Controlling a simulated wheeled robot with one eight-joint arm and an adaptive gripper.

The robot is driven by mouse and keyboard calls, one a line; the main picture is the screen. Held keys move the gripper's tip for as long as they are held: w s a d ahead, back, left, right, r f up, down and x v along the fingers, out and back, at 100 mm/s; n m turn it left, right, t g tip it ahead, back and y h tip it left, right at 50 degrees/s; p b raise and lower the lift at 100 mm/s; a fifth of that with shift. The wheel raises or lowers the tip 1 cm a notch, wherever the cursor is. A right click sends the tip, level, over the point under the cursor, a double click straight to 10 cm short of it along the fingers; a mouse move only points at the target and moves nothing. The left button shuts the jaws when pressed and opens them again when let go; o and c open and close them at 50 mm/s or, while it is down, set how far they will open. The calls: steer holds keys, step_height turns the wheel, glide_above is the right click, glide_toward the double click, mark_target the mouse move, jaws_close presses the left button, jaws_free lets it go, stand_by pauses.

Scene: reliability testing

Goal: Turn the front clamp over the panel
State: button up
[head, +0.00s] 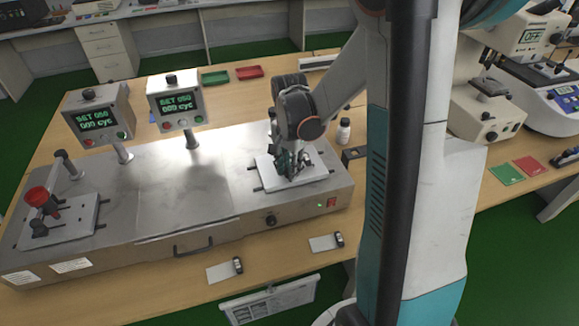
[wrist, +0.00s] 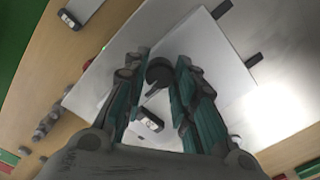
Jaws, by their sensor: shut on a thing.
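My gripper (head: 288,168) reaches down onto the right-hand station of the metal test bench. In the wrist view its two fingers (wrist: 160,72) close around a dark clamp (wrist: 150,123), whose rounded dark part shows between the fingertips. Most of this clamp is hidden by the fingers in the head view. The white panel (head: 318,170) lies flat on the bench under my gripper. It also fills much of the wrist view (wrist: 205,55). The exact tilt of the clamp is hard to tell.
The metal bench (head: 180,205) carries a left station with a red-tipped clamp (head: 37,197) on a plate. Two display boxes (head: 98,115) (head: 176,103) stand on posts behind. A small white bottle (head: 344,131) stands close behind my gripper. The bench middle is clear.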

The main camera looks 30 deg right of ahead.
steer(key=o, duration=1.1)
step_height(320, 180, up, 12)
steer(key=shift+a, duration=0.1)
stand_by(0.4)
